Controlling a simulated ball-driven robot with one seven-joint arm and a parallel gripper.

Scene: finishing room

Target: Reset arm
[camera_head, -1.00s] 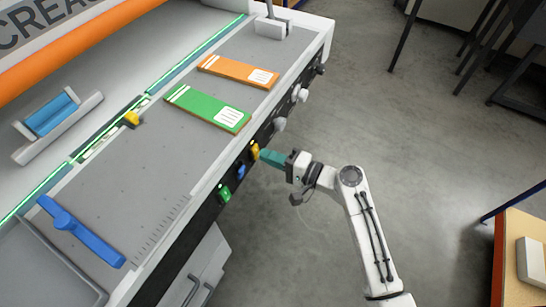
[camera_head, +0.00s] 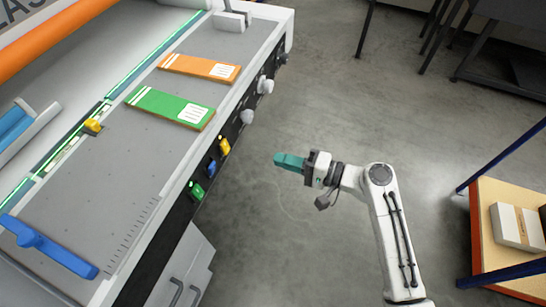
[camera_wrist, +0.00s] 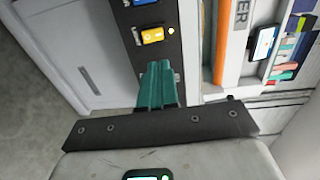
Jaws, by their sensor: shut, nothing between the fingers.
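My gripper (camera_head: 278,160) has teal fingers that are closed together and empty. In the head view it hangs over open floor, to the right of the machine's front panel and clear of it. In the wrist view the shut fingers (camera_wrist: 157,66) point toward the panel, just below a yellow switch (camera_wrist: 152,36). In the head view the yellow switch (camera_head: 224,146), a blue switch (camera_head: 211,167) and a green switch (camera_head: 196,191) sit in a row on the dark front panel.
The machine's grey table (camera_head: 95,195) carries a green board (camera_head: 170,107), an orange board (camera_head: 199,67) and a blue handle (camera_head: 48,246). Grey knobs (camera_head: 247,116) stick out of the panel. A shelf with boxes (camera_head: 517,226) stands at the right. The floor (camera_head: 310,95) between is clear.

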